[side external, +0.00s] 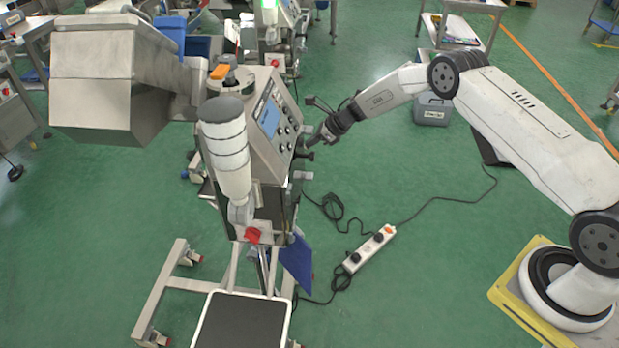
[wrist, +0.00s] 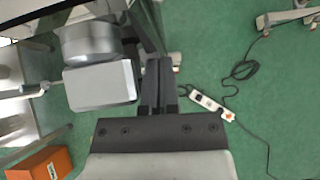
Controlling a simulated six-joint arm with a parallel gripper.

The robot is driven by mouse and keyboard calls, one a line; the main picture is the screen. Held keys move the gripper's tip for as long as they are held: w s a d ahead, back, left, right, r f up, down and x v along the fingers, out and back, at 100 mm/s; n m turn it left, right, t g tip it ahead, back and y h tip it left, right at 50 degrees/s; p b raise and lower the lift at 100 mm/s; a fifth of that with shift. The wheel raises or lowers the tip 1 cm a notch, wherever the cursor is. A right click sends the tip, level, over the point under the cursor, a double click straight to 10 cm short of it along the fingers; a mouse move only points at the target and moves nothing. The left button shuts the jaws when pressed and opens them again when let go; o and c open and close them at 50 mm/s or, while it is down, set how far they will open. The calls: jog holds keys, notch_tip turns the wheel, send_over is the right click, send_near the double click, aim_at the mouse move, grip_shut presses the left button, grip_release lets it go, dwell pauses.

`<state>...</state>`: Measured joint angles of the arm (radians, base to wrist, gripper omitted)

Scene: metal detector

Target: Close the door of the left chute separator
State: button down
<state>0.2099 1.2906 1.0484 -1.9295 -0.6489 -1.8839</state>
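The metal detector separator (side external: 268,125) stands left of centre in the side view, with a slanted control panel with a blue screen and a grey-and-white cylinder at its front. My gripper (side external: 314,141) is at the right side of this machine, close to small dark knobs (side external: 306,156). In the wrist view, my gripper's dark fingers (wrist: 159,84) lie side by side and look shut, with nothing visible between them. A silver cylinder and block (wrist: 100,84) of the machine are just left of the fingers. I cannot make out the chute door or whether the fingers touch anything.
A white power strip (side external: 369,249) with black cables lies on the green floor, and shows in the wrist view (wrist: 211,104). A large steel hopper (side external: 110,85) is at the left. An orange box (wrist: 40,164) is at the wrist view's lower left. Floor right of the machine is mostly open.

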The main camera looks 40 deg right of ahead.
jog(key=d+f+v, duration=0.2)
jog(key=v, duration=1.1)
jog(key=shift+s, duration=0.4)
jog(key=s+a+r+m+t+h, duration=0.1)
jog(key=s+a+r+m+h, duration=0.3)
jog(key=m, duration=0.7)
jog(key=s+a+r+m+t+h, duration=0.1)
jog(key=s+r+m+h, duration=0.1)
jog(key=r+m, duration=0.65)
jog(key=s+a+f+m+g, duration=0.2)
jog(key=s+a+m+g, duration=0.1)
jog(key=s+m, duration=0.9)
jog(key=s+a+f+m+g, duration=0.2)
jog(key=s+a+m+g, duration=0.1)
jog(key=s+m, duration=0.9)
jog(key=shift+a+m, duration=0.35)
jog(key=shift+a, duration=0.1)
